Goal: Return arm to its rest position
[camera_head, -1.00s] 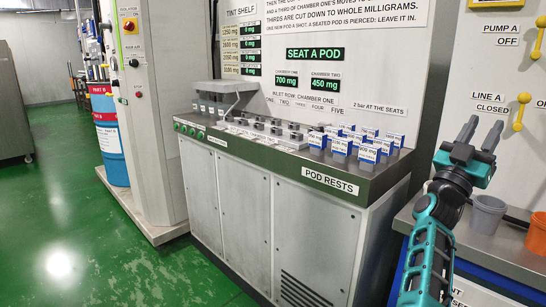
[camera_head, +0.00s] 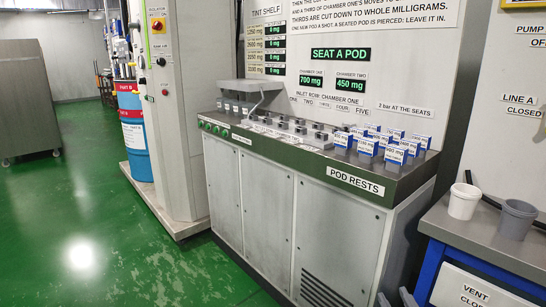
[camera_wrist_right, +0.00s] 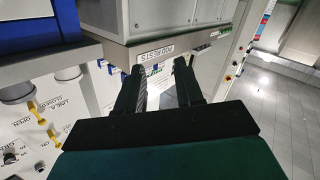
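My right gripper (camera_head: 395,299) shows only as two grey fingertips at the bottom edge of the head view, in front of the cabinet and left of the side bench. In the right wrist view the right gripper (camera_wrist_right: 158,85) has its two dark fingers apart, with nothing held between them. The rest of the right arm is out of the head view. My left gripper is in neither view.
The metering cabinet (camera_head: 320,215) carries several white-and-blue pods (camera_head: 368,147) on its top. A side bench (camera_head: 470,237) holds a white cup (camera_head: 463,203) and a grey cup (camera_head: 516,220). A blue drum (camera_head: 135,140) stands at left. Green floor (camera_head: 95,215) is open at left.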

